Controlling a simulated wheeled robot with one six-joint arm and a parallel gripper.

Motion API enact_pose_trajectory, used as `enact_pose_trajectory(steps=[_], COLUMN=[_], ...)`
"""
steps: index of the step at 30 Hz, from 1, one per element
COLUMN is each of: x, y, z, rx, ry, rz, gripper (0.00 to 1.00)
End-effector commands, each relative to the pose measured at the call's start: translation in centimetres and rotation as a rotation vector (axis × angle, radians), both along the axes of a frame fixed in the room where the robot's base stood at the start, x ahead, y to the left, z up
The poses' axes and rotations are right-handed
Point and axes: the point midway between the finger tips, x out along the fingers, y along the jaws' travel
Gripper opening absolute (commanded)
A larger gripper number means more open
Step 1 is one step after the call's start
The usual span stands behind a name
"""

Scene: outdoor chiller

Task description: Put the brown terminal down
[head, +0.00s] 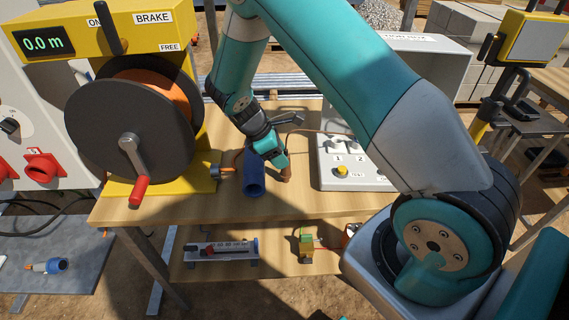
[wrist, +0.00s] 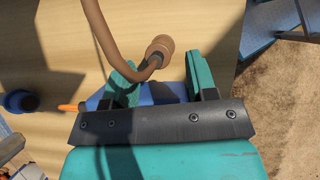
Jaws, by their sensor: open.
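The brown terminal (wrist: 160,46) is a short brown cylinder on the end of a brown cable (wrist: 108,42). In the wrist view it lies just beyond my fingertips, roughly between their lines. The cable bends round close to the left finger. In the head view the terminal (head: 287,174) is at the tip of my gripper (head: 277,159), low over the wooden table (head: 230,203). My gripper (wrist: 163,70) is open, its two teal fingers apart. I cannot tell whether the terminal touches the table or a finger.
A blue cylinder (head: 254,180) stands just left of my gripper. A cable reel (head: 130,125) with a red-handled crank is further left. A white switch box (head: 350,165) is to the right. The table front is clear. A lower shelf holds a level-like tool (head: 220,250).

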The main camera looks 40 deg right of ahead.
Motion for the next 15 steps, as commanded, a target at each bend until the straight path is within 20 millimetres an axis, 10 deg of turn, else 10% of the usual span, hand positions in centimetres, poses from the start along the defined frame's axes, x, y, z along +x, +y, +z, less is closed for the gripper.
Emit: enact_pose_trajectory(steps=[15], x=[1.7], y=[3.7], z=[7.6], rx=[0.011], ry=[-0.016], rz=[-0.006], gripper=[0.52])
